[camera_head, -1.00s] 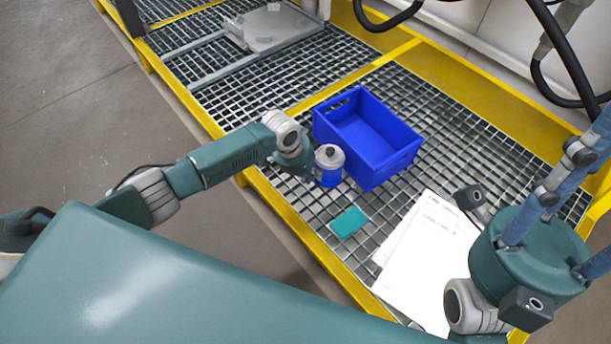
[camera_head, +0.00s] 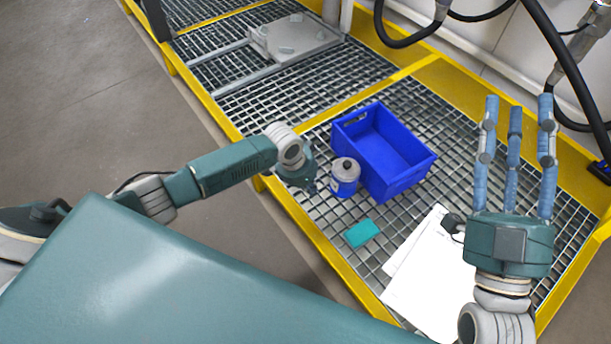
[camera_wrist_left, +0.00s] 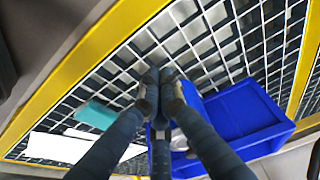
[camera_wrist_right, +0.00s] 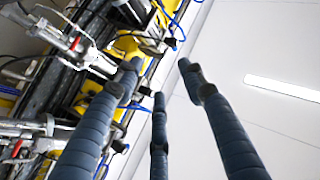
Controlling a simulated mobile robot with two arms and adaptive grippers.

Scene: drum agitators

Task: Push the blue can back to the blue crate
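The blue can (camera_head: 345,184), with a grey lid, stands upright on the metal grating close beside the near left side of the blue crate (camera_head: 411,183). I cannot tell whether they touch. My left gripper (camera_head: 310,186) points down just left of the can. In the left wrist view its fingers (camera_wrist_left: 161,82) are together at the tips with nothing visible between them. There the can is mostly hidden behind the fingers, and the crate (camera_wrist_left: 240,115) shows at the right. My right gripper (camera_head: 517,112) is raised at the right, its fingers spread, pointing up and empty.
A teal pad (camera_head: 362,233) and white paper sheets (camera_head: 425,285) lie on the grating in front of the crate. A yellow frame edge (camera_head: 318,243) borders the grating. A grey metal plate (camera_head: 295,40) is at the back. Black hoses (camera_head: 570,75) hang at the right.

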